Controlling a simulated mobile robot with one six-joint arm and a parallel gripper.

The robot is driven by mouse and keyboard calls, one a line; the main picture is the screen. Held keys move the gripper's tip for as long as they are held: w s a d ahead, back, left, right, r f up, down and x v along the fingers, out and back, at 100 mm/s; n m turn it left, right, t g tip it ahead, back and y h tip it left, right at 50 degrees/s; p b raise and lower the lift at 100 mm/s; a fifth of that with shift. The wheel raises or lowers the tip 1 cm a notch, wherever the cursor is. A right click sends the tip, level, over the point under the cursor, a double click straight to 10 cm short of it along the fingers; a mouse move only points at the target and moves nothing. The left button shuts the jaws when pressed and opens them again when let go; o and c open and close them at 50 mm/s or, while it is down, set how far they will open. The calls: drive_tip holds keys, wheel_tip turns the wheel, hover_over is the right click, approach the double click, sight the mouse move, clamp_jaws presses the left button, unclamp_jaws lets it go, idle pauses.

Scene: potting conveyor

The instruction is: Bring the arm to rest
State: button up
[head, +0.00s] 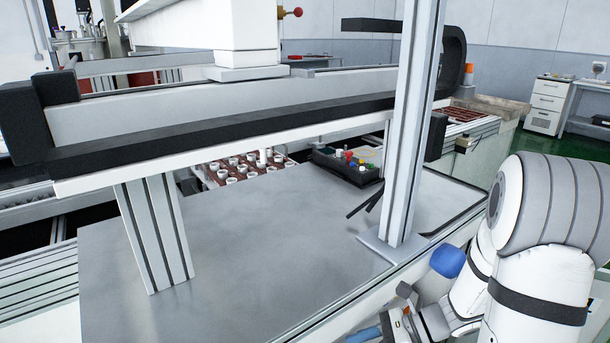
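My arm (545,275) fills the lower right, with white links, black bands and a blue joint cap (447,261). It is folded beside the near edge of the grey metal table (240,235). Its far end runs down to the bottom edge of the picture, where small dark and light parts show. I cannot make out the gripper's fingers there, or whether they hold anything. No object is seen in the arm's grasp.
An upright metal post (409,130) stands on the table close to the arm. A long beam (230,125) crosses above the table. Behind are a tray of white pots (195,177) and a black bin (345,170) with colourful items. Much of the tabletop is clear.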

drive_tip(key=s+d+r+n+t+h+p, duration=0.1)
drive_tip(key=s+r+n+h+p, duration=0.1)
drive_tip(key=r+n+h+p, duration=0.2)
drive_tip(key=s+d+r+n+h+p, duration=0.1)
drive_tip(key=s+r+n+h+p, duration=0.2)
drive_tip(key=r+n+p, duration=0.4)
drive_tip(key=s+d+r+n+t+h+p, duration=0.1)
drive_tip(key=r+n+h+p, duration=0.4)
drive_tip(key=r+n, duration=0.5)
wheel_tip(320, 180, up, 8)
drive_tip(key=shift+s+d+r+n+t+h+p, duration=0.1)
drive_tip(key=shift+s+d+n+t+h+p, duration=0.3)
drive_tip(key=shift+s, duration=0.8)
drive_tip(key=shift+d, duration=0.15)
